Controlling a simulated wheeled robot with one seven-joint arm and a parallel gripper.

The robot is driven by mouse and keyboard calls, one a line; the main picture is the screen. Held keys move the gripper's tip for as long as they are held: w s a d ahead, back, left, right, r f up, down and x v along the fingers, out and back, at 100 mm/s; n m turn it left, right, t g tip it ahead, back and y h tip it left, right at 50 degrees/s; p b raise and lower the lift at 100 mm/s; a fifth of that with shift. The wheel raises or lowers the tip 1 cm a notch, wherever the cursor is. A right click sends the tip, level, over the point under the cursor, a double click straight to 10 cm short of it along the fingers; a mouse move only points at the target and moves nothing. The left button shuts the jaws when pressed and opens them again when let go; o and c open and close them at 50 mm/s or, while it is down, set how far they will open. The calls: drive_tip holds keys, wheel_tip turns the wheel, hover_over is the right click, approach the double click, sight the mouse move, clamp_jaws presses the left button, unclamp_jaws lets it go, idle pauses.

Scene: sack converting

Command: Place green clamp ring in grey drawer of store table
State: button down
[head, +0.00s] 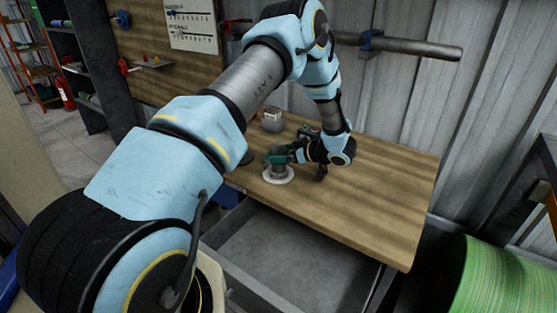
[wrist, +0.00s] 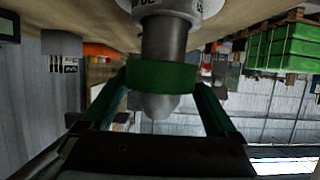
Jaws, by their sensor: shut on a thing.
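The green clamp ring (wrist: 162,76) sits around a grey metal post (wrist: 165,38) with a rounded tip and a white base (wrist: 190,6). In the head view the white base (head: 278,175) stands on the wooden top of the store table (head: 385,190), near its front edge. My gripper (head: 284,155) reaches the post from the right, low over the table. In the wrist view my gripper (wrist: 162,88) has one finger on each side of the ring and is shut on it. The grey drawer (head: 285,260) below the tabletop is pulled open and its visible floor is bare.
A small grey container (head: 271,121) and a dark item with red and green parts (head: 308,131) stand further back on the table. A metal pipe (head: 400,45) juts out above. A green ribbed drum (head: 505,280) stands at lower right. The table's right half is clear.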

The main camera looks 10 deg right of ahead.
wheel_tip(320, 180, down, 3)
drive_tip(key=shift+r+p, duration=0.1)
drive_tip(key=shift+p, duration=0.45)
drive_tip(key=shift+f, duration=0.25)
drive_tip(key=shift+f+b, duration=0.3)
unclamp_jaws()
drive_tip(key=shift+r, duration=0.1)
drive_tip(key=b+v, duration=0.4)
drive_tip(key=v, duration=0.6)
drive_tip(key=shift+s+d+r+b, duration=0.15)
drive_tip(key=shift+s+d+b, duration=0.1)
drive_tip(key=shift+d+b, duration=0.05)
